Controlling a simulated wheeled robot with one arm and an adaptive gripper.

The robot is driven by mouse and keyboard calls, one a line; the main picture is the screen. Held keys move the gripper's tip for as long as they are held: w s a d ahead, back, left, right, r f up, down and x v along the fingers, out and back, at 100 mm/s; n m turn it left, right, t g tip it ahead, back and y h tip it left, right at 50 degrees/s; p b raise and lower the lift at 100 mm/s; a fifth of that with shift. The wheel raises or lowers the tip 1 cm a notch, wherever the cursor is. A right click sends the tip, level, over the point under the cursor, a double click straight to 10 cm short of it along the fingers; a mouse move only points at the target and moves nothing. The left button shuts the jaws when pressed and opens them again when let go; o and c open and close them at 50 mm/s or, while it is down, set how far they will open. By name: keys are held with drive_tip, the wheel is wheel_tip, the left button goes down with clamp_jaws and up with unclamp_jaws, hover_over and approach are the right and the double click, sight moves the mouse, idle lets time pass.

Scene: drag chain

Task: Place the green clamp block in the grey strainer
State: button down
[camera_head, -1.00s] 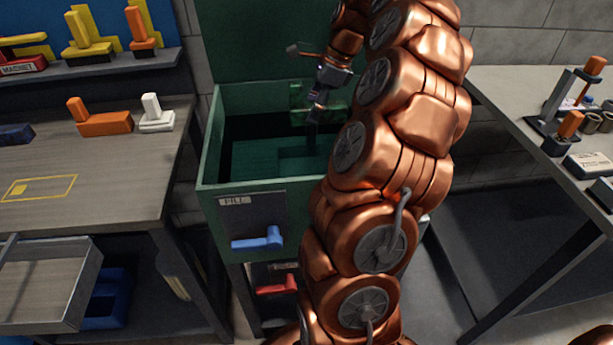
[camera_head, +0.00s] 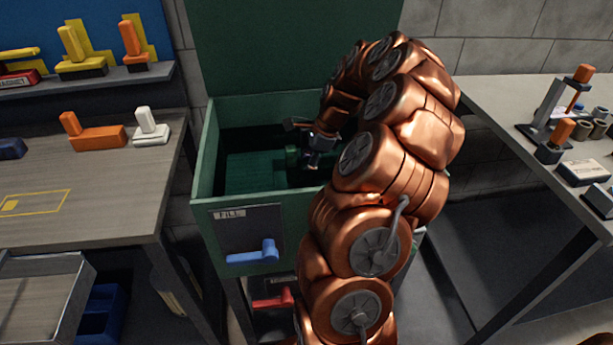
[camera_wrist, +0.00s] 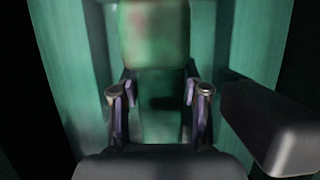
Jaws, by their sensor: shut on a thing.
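The green clamp block (camera_wrist: 155,38) shows at the top middle of the wrist view, with a darker green part running down between the fingers. My gripper (camera_wrist: 160,100) is shut on it, one finger on each side. In the head view my gripper (camera_head: 312,160) is down inside the dark green tank, and a green piece (camera_head: 292,157) shows just left of it. The fingertips there are too small and dark to make out. I cannot make out the grey strainer in either view.
The open green tank (camera_head: 203,160) has a raised lid (camera_head: 290,45) behind it and walls close around my gripper. A blue handle (camera_head: 255,252) is on its front. A workbench (camera_head: 110,200) with orange and white clamps stands left; another bench (camera_head: 490,95) stands right.

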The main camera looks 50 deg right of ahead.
sight(324, 162)
drive_tip(key=shift+f, duration=1.85)
drive_tip(key=shift+f, duration=0.1)
drive_tip(key=c, duration=0.8)
unclamp_jaws()
drive_tip(key=shift+c, duration=0.2)
drive_tip(key=v, duration=1.2)
